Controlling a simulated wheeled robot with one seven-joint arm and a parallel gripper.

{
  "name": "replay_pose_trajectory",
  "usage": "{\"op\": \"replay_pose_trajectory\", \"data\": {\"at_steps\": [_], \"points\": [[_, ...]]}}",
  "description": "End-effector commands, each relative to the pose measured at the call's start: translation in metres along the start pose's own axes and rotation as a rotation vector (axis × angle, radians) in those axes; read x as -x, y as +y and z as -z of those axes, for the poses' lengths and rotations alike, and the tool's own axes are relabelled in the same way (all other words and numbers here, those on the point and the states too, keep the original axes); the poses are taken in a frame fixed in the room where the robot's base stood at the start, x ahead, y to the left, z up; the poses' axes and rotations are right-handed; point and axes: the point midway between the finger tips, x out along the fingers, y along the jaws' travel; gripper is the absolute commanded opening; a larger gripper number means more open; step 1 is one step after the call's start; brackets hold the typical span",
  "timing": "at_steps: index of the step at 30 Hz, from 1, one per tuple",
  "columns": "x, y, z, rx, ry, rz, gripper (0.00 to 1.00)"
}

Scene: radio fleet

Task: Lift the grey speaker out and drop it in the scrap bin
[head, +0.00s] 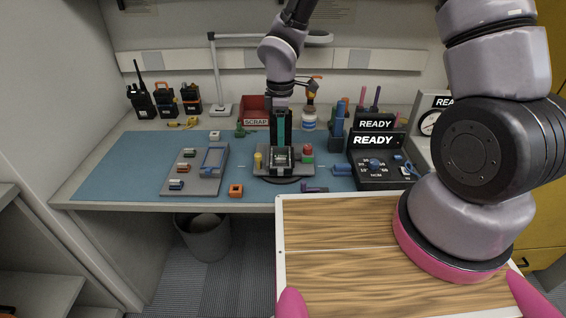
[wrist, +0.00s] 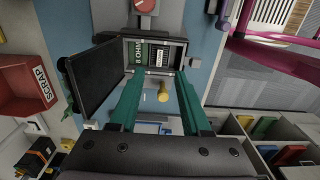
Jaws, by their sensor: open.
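My gripper (head: 281,146) points down over a grey fixture (head: 263,168) on the bench. In the wrist view its two teal fingers (wrist: 161,78) are apart, with nothing held between them. Their tips are at the near edge of an open box (wrist: 184,55) with a green "8 OHM" label (wrist: 138,53) and a white label inside. I cannot make out a grey speaker for certain; the fingers hide part of the box. A dark lid (wrist: 105,75) stands open beside it. The red scrap bin (head: 257,103), marked SCRAP, is behind the fixture, and on the left in the wrist view (wrist: 25,85).
A yellow knob (head: 258,160) and a red button (head: 307,150) flank the box. A parts tray (head: 207,183) lies left, a black READY unit (head: 376,181) right. A lamp (head: 221,105) and radios (head: 141,101) stand behind. The blue mat is clear at far left.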

Motion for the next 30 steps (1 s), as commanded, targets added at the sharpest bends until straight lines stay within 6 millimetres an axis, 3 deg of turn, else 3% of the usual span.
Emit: {"op": "replay_pose_trajectory", "data": {"at_steps": [18,27,30], "points": [[-0.073,0.000,-0.004,-0.001,-0.002,0.001,0.47],[-0.077,0.001,-0.004,-0.003,0.000,-0.002,0.47],[-0.077,0.001,-0.004,-0.003,0.000,-0.001,0.09]]}}
